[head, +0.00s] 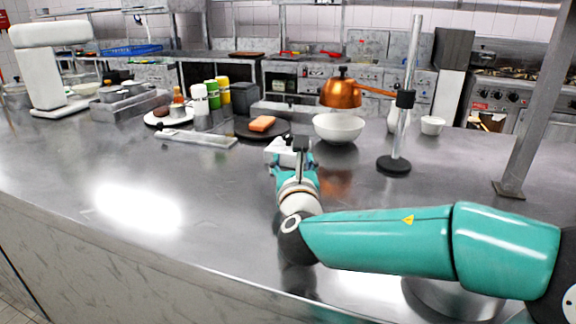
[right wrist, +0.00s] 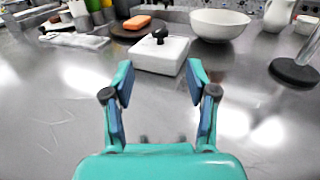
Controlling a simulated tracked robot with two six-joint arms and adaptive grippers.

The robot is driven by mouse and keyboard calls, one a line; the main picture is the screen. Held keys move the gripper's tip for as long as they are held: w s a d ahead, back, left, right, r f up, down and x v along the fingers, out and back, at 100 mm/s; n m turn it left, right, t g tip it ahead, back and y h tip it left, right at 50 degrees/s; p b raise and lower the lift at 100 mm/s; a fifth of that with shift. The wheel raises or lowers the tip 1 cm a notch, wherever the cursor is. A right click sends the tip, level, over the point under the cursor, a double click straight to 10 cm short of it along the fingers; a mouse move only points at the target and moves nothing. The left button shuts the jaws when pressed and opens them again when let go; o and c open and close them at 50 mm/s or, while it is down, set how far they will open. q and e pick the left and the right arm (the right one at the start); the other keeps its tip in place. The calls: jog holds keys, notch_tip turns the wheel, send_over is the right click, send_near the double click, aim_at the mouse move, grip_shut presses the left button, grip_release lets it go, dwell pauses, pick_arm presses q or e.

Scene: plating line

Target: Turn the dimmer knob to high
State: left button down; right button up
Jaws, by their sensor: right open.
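The dimmer is a white box (right wrist: 161,55) with a black knob (right wrist: 160,37) on its top, standing on the steel counter. In the head view the box (head: 277,151) is partly hidden behind my right gripper (head: 294,162). My right gripper (right wrist: 160,85) is open and empty. Its fingers point toward the box and stop short of it, with the knob roughly centred between them in the wrist view. I cannot read the knob's setting. My left gripper is not in view.
A white bowl (head: 338,128) stands right of the dimmer. A dark plate (right wrist: 118,30) with an orange block (right wrist: 137,22) is behind it. A copper lamp (head: 341,93) hangs from a stand with a round black base (head: 393,164). The counter's front left is clear.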

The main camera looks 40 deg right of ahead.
aim_at(289, 139)
jog(key=shift+w+d+f+b, duration=0.15)
jog(key=shift+f+b, duration=0.15)
jog(key=shift+f, duration=0.45)
jog(key=p+x, duration=0.1)
jog(key=x, duration=1.5)
jog(key=shift+w+d+r, duration=0.1)
jog(key=shift+w+d, duration=0.05)
jog(key=shift+w, duration=0.05)
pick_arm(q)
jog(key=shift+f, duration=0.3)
